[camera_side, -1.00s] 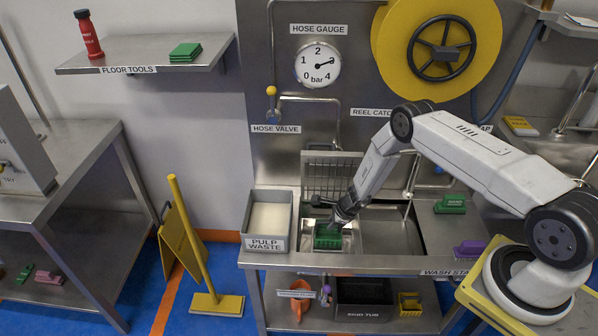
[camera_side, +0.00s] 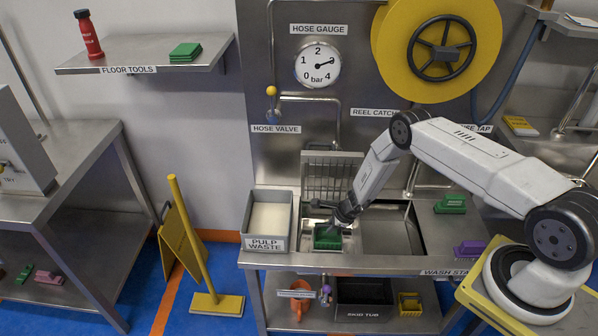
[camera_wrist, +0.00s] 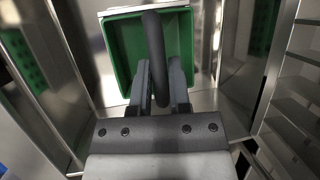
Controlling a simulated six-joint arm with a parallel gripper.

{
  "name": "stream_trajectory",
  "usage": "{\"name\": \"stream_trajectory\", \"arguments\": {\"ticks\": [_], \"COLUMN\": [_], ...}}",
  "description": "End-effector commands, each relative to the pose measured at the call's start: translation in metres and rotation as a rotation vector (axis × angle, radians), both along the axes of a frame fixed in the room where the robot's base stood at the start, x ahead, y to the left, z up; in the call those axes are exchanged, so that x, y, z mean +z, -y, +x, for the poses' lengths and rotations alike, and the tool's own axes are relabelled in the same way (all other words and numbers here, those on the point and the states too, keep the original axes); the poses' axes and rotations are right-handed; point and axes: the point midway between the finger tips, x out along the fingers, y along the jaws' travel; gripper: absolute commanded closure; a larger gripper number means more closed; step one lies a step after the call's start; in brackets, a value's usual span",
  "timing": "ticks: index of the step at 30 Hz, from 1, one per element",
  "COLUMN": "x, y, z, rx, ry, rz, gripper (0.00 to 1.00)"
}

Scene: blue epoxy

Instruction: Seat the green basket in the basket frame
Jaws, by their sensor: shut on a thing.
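The green basket (camera_side: 327,239) is at the left part of the steel sink, just right of the pulp waste bin. In the wrist view I look down into the open green basket (camera_wrist: 122,50), with a dark curved handle (camera_wrist: 153,40) arching over it. My gripper (camera_side: 336,213) reaches it from the upper right, tilted, and is shut on the handle; the fingers (camera_wrist: 160,80) stand on both sides of it. Bright metal surrounds the basket, but the basket frame is not clearly distinguishable. I cannot tell whether the basket's underside rests on anything.
The pulp waste bin (camera_side: 267,220) stands close on the left. A wire rack (camera_side: 331,176) rises behind the basket. The right sink basin (camera_side: 388,238) is empty. Green and purple brushes (camera_side: 470,247) lie on the right deck.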

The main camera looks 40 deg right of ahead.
Motion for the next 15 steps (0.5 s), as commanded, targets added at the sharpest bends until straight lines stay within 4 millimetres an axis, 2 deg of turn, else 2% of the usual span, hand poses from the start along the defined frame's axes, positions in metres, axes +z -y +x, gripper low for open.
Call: {"name": "stream_trajectory", "arguments": {"ticks": [15], "x": [-0.0078], "y": [0.0001], "z": [0.0005], "rx": [0.0], "ry": [0.001], "rz": [-0.001], "gripper": [1.0]}}
